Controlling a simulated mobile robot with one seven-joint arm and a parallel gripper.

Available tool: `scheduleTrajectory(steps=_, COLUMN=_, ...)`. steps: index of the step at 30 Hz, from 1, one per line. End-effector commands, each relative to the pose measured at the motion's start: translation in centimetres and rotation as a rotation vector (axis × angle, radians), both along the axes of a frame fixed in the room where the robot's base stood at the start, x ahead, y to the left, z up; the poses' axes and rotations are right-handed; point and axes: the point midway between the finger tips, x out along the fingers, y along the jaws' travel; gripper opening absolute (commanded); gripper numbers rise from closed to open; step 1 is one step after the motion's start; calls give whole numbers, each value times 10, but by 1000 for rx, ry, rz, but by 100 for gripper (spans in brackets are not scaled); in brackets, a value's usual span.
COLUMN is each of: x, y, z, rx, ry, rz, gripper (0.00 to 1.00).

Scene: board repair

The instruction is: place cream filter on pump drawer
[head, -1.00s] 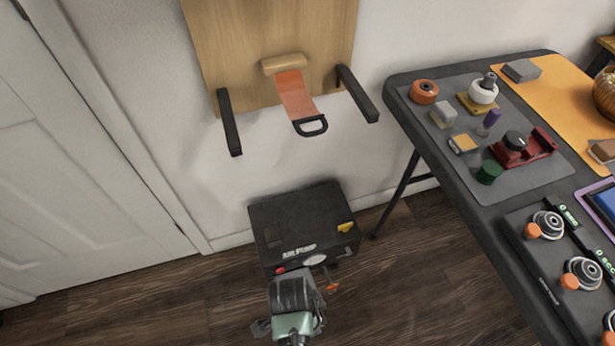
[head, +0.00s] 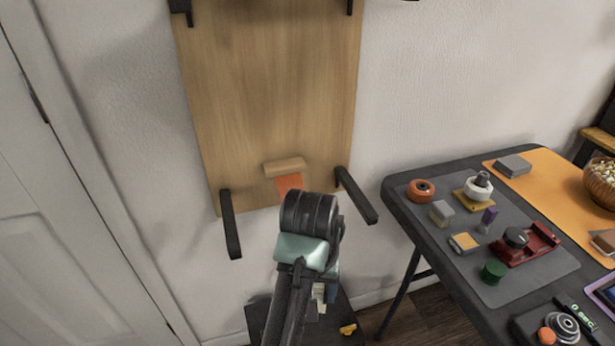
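The black air pump box (head: 350,325) stands on the floor below the wooden board. My gripper (head: 321,291) is above the pump box, mostly hidden behind my dark wrist. Its fingers do not show clearly. A small cream piece (head: 318,293) shows beside the wrist; I cannot tell whether it is the cream filter or whether it is held.
The board (head: 265,90) on the wall carries dark side brackets and an orange strap (head: 290,182). At right, a dark table (head: 398,192) holds a grey mat with a grey block (head: 441,212), a green cylinder (head: 493,271) and a red clamp (head: 530,245). A white door is at left.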

Motion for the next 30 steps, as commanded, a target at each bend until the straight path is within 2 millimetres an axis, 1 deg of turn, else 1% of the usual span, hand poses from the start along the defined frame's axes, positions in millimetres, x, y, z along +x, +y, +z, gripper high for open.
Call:
scheduleTrajectory(steps=1, x=4, y=4, z=11, rx=3, ry=-6, rz=42, gripper=19)
scheduleTrajectory(steps=4, x=8, y=8, z=30, rx=2, ry=-6, rz=127, gripper=19)
scheduleTrajectory(steps=5, x=6, y=6, z=35, rx=1, ry=0, rz=135, gripper=19)
scheduleTrajectory(steps=14, x=-11, y=-12, z=59, rx=-3, ry=2, rz=112, gripper=19)
scheduleTrajectory(steps=22, x=-38, y=-22, z=86, rx=-4, ry=3, rz=108, gripper=19)
scheduleTrajectory(steps=26, x=-55, y=-21, z=98, rx=-4, ry=5, rz=112, gripper=19)
scheduleTrajectory(steps=30, x=-75, y=-16, z=111, rx=-2, ry=4, rz=118, gripper=19)
